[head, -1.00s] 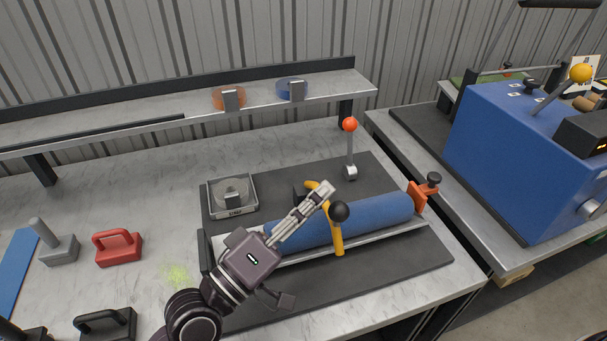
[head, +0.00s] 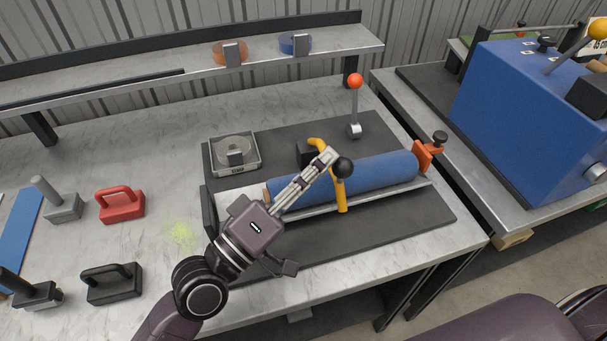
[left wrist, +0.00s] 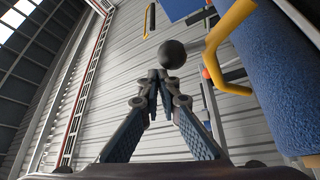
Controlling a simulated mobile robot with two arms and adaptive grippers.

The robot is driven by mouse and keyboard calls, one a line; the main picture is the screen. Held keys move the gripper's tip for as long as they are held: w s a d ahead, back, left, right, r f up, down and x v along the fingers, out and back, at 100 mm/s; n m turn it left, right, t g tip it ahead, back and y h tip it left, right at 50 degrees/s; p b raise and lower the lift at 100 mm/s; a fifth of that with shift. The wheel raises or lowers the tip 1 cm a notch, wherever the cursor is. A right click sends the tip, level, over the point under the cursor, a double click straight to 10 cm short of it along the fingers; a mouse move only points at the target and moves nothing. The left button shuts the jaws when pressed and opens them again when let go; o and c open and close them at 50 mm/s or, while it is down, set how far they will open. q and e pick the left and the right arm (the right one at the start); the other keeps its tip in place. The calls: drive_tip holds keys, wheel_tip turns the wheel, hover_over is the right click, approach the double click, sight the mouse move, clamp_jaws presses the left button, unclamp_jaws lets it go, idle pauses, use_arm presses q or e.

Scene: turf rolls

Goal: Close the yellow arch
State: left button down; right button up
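The yellow arch (head: 341,195) stands over the blue roll (head: 390,174) on the dark bench plate, with a black ball knob (head: 343,167) on it. Its bent far end shows behind my fingers. My left gripper (head: 331,156) reaches in from the lower left, its fingertips beside the knob. In the left wrist view, the fingers (left wrist: 157,88) converge with their tips together and nothing seen between them. The knob (left wrist: 172,54) appears just past the tips; contact cannot be told. The arch (left wrist: 226,40) and roll (left wrist: 275,80) are to the right. My right gripper is out of view.
A red-tipped lever (head: 355,82) stands behind the roll, and an orange clamp (head: 427,155) is at its right end. A metal tray (head: 256,165) sits behind my left gripper. Red (head: 121,205) and black (head: 112,284) handled blocks lie left. A blue machine (head: 520,120) stands right.

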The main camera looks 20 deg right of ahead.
use_arm(q)
drive_tip(key=v, duration=1.1)
drive_tip(key=shift+s+a, duration=0.2)
drive_tip(key=shift+a, duration=0.15)
